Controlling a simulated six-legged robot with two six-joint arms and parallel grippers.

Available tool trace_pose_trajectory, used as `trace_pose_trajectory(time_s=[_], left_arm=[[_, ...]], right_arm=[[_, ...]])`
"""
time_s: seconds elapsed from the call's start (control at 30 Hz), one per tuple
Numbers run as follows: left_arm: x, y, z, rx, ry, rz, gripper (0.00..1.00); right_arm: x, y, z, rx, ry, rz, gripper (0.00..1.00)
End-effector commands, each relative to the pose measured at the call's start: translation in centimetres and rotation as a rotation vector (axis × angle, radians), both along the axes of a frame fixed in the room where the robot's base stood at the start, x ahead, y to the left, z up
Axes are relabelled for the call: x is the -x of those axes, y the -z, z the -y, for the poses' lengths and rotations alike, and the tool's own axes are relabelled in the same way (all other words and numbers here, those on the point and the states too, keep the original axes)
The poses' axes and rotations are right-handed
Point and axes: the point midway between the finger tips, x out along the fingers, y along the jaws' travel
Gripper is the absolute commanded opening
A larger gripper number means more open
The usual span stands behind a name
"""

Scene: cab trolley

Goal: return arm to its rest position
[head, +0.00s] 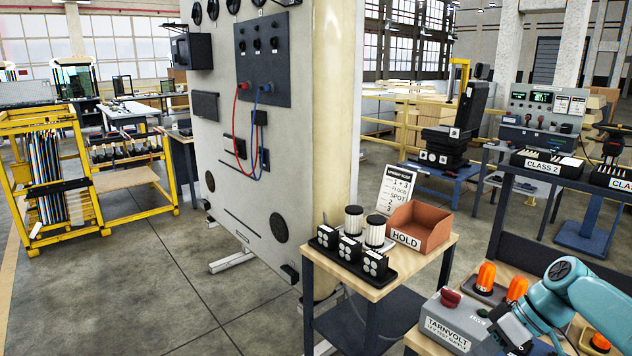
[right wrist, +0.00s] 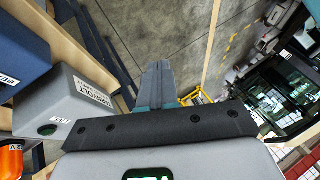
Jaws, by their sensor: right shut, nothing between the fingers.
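My right arm, teal with a dark joint cap, comes in at the lower right of the head view. My right gripper shows in the right wrist view (right wrist: 158,68), with its two fingers shut together and nothing between them. Beside it on the left is the grey TARNVOLT box (right wrist: 88,100), which also shows in the head view (head: 450,318) just left of my arm. I cannot tell the exact gap between them. My left arm and gripper are not in view.
A small table (head: 380,290) holds black lamp units (head: 350,248), white cylinders (head: 375,230) and a HOLD bin (head: 420,228). Orange beacons (head: 486,276) stand close to my arm. A large grey panel (head: 225,150) stands at centre left. Open floor (head: 150,290) lies at lower left.

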Motion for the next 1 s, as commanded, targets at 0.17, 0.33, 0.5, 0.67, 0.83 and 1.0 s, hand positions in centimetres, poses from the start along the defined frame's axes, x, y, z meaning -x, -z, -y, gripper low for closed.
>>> trace_pose_trajectory(time_s=[0.17,0.33,0.5,0.67,0.83,1.0], left_arm=[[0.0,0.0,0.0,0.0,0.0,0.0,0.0],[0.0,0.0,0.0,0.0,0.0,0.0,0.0],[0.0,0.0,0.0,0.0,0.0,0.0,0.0],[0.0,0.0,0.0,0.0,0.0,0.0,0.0],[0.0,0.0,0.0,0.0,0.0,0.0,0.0],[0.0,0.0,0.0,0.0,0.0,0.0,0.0]], right_arm=[[-0.4,5.4,-1.7,0.024,0.085,-0.074,0.0],[0.3,11.9,-4.0,0.065,0.185,-0.152,0.0],[3.8,20.9,-7.8,0.132,0.317,-0.253,0.0],[12.1,29.9,-12.9,0.208,0.466,-0.338,0.0],[20.7,33.3,-16.5,0.227,0.58,-0.376,0.0],[24.6,33.5,-17.8,0.213,0.639,-0.388,0.0]])
